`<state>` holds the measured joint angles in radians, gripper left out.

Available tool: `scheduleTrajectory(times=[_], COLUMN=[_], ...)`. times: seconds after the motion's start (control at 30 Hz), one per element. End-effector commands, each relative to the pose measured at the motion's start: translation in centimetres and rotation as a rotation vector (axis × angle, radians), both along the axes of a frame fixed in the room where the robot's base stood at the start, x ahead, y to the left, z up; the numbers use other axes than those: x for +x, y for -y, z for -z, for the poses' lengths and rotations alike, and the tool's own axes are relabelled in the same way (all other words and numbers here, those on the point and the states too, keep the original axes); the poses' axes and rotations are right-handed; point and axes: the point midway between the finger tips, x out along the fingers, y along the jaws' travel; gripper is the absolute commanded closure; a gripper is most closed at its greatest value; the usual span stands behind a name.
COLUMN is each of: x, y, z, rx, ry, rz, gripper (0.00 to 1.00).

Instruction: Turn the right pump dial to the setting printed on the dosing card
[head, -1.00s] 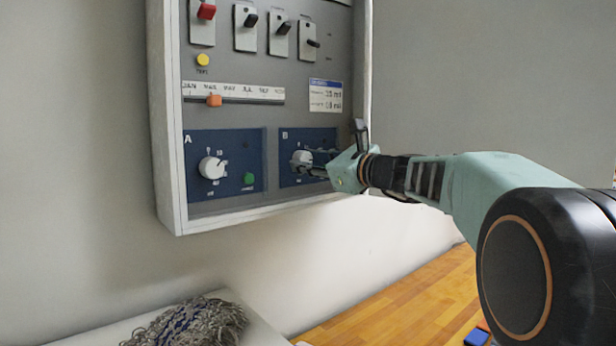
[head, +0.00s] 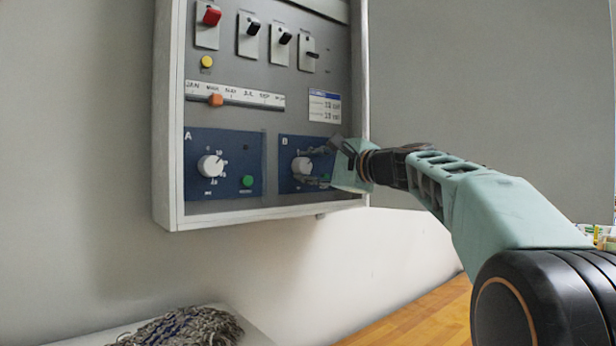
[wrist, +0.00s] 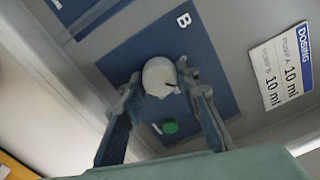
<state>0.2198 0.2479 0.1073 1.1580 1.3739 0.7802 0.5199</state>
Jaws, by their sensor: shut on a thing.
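The right pump dial (head: 301,165) is a white knob on the blue panel B (head: 286,182). In the wrist view the dial (wrist: 159,76) sits between the two fingers, with a dark pointer mark on its edge. My gripper (wrist: 157,82) is shut on the dial, one finger on each side. In the head view my gripper (head: 318,166) reaches in from the right and hides part of panel B and its scale. The dosing card (wrist: 285,66) is white with a blue header; its pump A and pump B lines both appear to read 10 ml. It also shows in the head view (head: 324,106).
The left dial (head: 210,165) and a green button (head: 247,181) are on panel A. A green button (wrist: 169,126) lies close to my fingers on panel B. An orange slider (head: 216,100) and several switches are above. A grey mop-like bundle (head: 180,328) lies below.

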Motion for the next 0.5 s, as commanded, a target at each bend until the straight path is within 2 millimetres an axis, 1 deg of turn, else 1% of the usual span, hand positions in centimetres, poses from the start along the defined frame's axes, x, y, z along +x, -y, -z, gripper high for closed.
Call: scheduleTrajectory(times=[0.03,0.2,0.5], x=[0.03,0.02,0.00], y=[0.06,0.04,0.02], z=[0.25,0.13,-0.02], rx=[-0.017,-0.062,-0.087], ry=[0.012,0.047,0.066], rz=[0.001,0.001,0.000], gripper=[0.95,0.95,0.95])
